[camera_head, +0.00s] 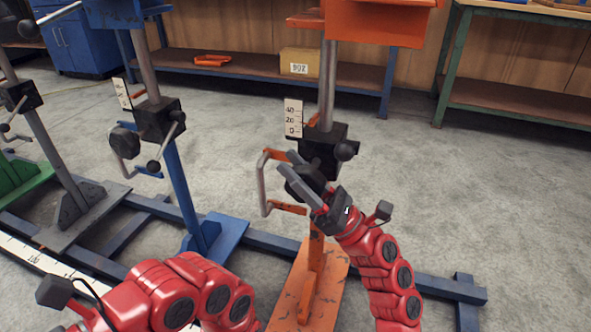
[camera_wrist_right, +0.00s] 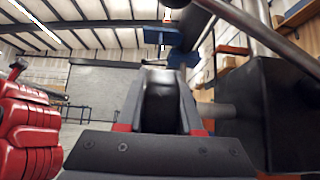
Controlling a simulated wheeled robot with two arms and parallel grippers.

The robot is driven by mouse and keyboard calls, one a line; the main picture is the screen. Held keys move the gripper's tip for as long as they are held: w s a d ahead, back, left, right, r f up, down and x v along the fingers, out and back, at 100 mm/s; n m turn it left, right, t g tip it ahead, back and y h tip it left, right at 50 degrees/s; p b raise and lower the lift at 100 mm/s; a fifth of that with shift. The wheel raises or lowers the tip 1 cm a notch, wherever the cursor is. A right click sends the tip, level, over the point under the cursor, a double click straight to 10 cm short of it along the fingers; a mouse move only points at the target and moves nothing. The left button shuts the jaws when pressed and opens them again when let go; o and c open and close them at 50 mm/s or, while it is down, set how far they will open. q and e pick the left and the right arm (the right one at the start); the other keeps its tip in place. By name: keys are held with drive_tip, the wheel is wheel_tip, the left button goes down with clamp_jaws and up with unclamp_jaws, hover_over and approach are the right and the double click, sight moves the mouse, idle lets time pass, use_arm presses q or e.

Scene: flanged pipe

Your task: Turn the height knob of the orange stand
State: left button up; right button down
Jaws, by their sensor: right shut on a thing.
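The orange stand (camera_head: 314,262) stands right of centre in the head view, with a dark clamp block (camera_head: 325,145) on its post. My right gripper (camera_head: 290,164) reaches up to it from the lower right. Its fingers are shut on the dark height knob (camera_head: 311,178), at the front of the block. The wrist view shows the dark knob (camera_wrist_right: 160,103) between the two fingers, with the block (camera_wrist_right: 290,115) close on the right. The fingers hide part of the knob. My left arm shows at the bottom left, but its gripper is out of the picture.
A blue stand (camera_head: 184,195) stands to the left. The floor to the right is clear.

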drive_tip(key=c, duration=0.6)
unclamp_jaws()
drive_tip(key=shift+o, duration=0.2)
drive_tip(key=shift+d, duration=0.1)
drive_tip(key=p+v, duration=0.2)
drive_tip(key=v, duration=0.4)
drive_tip(key=shift+d+p, duration=0.15)
drive_tip(key=shift+p, duration=0.15)
use_arm(q)
drive_tip(key=w+d+r+n+g+h+p, duration=0.1)
drive_tip(key=w+d+r+n+g+p, duration=0.2)
drive_tip(key=w+d+r+g, duration=0.4)
drive_tip(key=shift+w+d+r+g, duration=0.35)
drive_tip(key=shift+w+d+g, duration=0.35)
drive_tip(key=shift+g, duration=0.2)
use_arm(e)
drive_tip(key=v, duration=1.1)
drive_tip(key=shift+f, duration=0.2)
use_arm(q)
drive_tip(key=shift+d, duration=0.1)
